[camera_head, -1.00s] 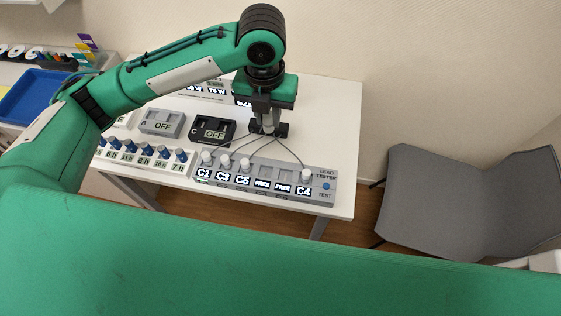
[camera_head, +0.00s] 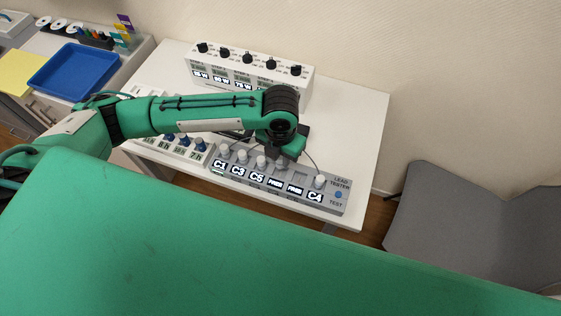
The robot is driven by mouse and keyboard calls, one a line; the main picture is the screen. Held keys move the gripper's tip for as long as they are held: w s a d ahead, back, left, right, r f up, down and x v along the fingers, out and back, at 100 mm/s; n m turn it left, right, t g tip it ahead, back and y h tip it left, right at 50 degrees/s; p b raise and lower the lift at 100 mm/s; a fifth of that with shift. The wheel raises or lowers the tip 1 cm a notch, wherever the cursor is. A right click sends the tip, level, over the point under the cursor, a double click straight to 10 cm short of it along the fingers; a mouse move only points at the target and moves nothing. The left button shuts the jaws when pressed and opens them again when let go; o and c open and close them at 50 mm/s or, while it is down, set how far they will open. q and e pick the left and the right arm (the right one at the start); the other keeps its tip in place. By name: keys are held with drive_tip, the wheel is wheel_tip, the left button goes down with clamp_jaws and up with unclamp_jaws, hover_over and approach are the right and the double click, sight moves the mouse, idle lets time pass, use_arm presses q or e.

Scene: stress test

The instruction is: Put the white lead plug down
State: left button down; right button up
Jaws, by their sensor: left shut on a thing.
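The grey lead tester (camera_head: 347,197) lies along the table's front edge. White plugs (camera_head: 241,156) stand in its sockets labelled C1, C3 and C5, and another white plug (camera_head: 319,181) stands at C4. Two sockets between C5 and C4 show FREE. My left gripper (camera_head: 282,162) points down just behind those FREE sockets, close over the tester. It is shut on the white lead plug, which is mostly hidden by the hand, so I cannot tell whether it touches the tester. My right gripper is out of view.
A white box with black knobs (camera_head: 248,58) stands at the back of the white table (camera_head: 360,115). Blue-knobbed timers (camera_head: 183,145) sit left of the tester. A blue tray (camera_head: 75,70) lies far left. A grey chair (camera_head: 450,215) stands right. The table's right side is clear.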

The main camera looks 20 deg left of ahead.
sight(280, 165)
use_arm(q)
drive_tip(key=shift+f, duration=0.6)
wheel_tip(280, 165, down, 3)
drive_tip(key=shift+f+p, duration=0.2)
drive_tip(key=shift+p, duration=0.1)
drive_tip(key=shift+f, duration=0.15)
drive_tip(key=c, duration=1.3)
unclamp_jaws()
drive_tip(key=shift+o, duration=0.2)
